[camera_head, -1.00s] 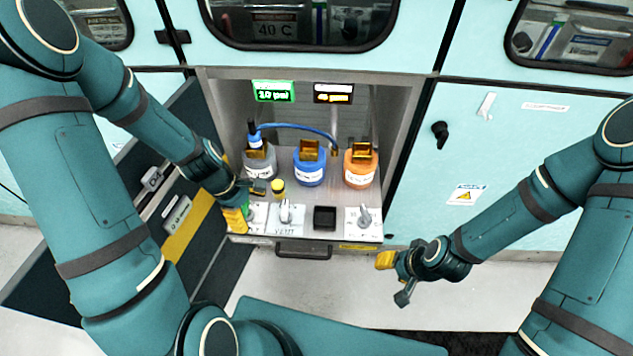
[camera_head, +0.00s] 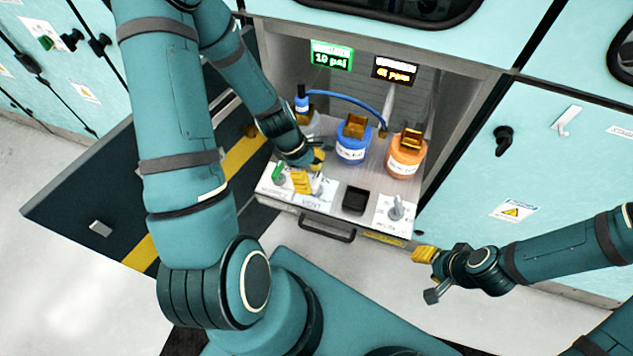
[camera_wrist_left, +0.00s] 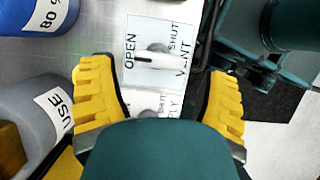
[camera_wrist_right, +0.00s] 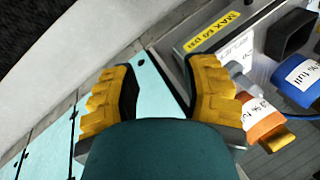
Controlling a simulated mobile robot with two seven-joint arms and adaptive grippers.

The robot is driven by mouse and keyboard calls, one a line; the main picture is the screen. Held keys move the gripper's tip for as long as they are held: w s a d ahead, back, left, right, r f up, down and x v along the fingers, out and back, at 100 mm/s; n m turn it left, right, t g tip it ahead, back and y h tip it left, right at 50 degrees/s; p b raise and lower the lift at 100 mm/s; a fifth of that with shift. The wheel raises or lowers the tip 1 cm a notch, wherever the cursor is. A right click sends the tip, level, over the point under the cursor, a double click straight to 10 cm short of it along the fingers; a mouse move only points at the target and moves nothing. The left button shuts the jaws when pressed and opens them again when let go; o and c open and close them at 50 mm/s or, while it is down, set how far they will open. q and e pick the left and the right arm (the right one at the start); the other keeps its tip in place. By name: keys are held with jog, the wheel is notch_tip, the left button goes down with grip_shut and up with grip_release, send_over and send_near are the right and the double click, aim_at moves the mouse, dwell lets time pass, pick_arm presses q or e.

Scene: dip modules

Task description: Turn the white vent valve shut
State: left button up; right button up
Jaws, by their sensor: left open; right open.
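The vent valve (camera_head: 318,187) is a pale knob with a lever on a white plate marked OPEN, SHUT and VENT. In the left wrist view the vent valve (camera_wrist_left: 158,57) lies between the finger lines, its dark-marked end toward OPEN. My left gripper (camera_head: 310,172) is open over the vent plate, its fingers either side of the knob; I cannot tell if they touch it. The fingers partly hide the valve in the head view. My right gripper (camera_head: 430,275) is open and empty, off the shelf's front right corner.
A green-handled valve (camera_head: 278,173) is left of the vent, a grey valve (camera_head: 396,208) right. A black square cup (camera_head: 355,199) sits between. Blue (camera_head: 352,148) and orange (camera_head: 404,160) bottles stand behind, with a grey one partly hidden. Displays (camera_head: 332,56) hang above.

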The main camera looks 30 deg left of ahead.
aim_at(316, 180)
pick_arm(q)
jog(key=shift+b+x, duration=0.3)
jog(key=shift+x, duration=1.45)
jog(key=c, duration=0.9)
